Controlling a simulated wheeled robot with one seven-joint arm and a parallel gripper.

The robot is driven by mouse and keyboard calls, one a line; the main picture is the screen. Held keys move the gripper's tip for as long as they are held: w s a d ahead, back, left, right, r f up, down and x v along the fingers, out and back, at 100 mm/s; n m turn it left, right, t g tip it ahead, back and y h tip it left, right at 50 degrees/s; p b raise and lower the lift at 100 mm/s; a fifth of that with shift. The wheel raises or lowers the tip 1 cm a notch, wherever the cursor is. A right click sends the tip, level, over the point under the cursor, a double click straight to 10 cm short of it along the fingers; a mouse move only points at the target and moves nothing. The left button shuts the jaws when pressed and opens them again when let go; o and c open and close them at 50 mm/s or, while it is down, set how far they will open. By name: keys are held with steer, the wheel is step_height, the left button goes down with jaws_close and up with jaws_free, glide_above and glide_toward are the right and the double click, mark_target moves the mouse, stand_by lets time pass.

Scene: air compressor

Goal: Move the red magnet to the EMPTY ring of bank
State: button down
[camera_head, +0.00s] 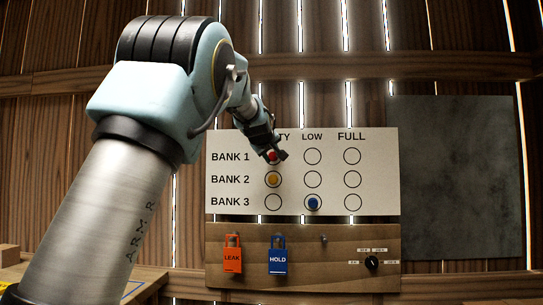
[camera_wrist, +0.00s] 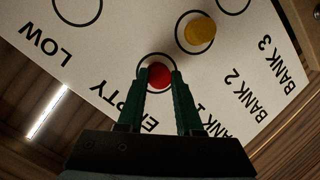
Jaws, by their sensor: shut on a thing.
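The red magnet (camera_wrist: 159,76) is between the fingertips of my gripper (camera_wrist: 160,80), over the EMPTY ring of the BANK 1 row on the white board (camera_head: 380,205). In the head view the red magnet (camera_head: 272,156) shows at the tip of my gripper (camera_head: 274,157). My gripper is shut on it. I cannot tell whether the magnet touches the board. The yellow magnet (camera_head: 273,180) sits in the EMPTY ring of BANK 2. The blue magnet (camera_head: 313,203) sits in the LOW ring of BANK 3. My arm covers part of the word EMPTY in the head view.
Below the board, an orange LEAK padlock (camera_head: 232,257) and a blue HOLD padlock (camera_head: 278,259) hang on a wooden panel (camera_head: 340,272) with a black knob (camera_head: 372,262). A dark grey panel (camera_head: 455,175) is at the right. The FULL rings are clear.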

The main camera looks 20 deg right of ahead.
steer(key=shift+c, duration=2.4)
jaws_free()
steer(key=b+v, duration=0.1)
steer(key=v, duration=0.9)
steer(key=shift+s+a, duration=0.3)
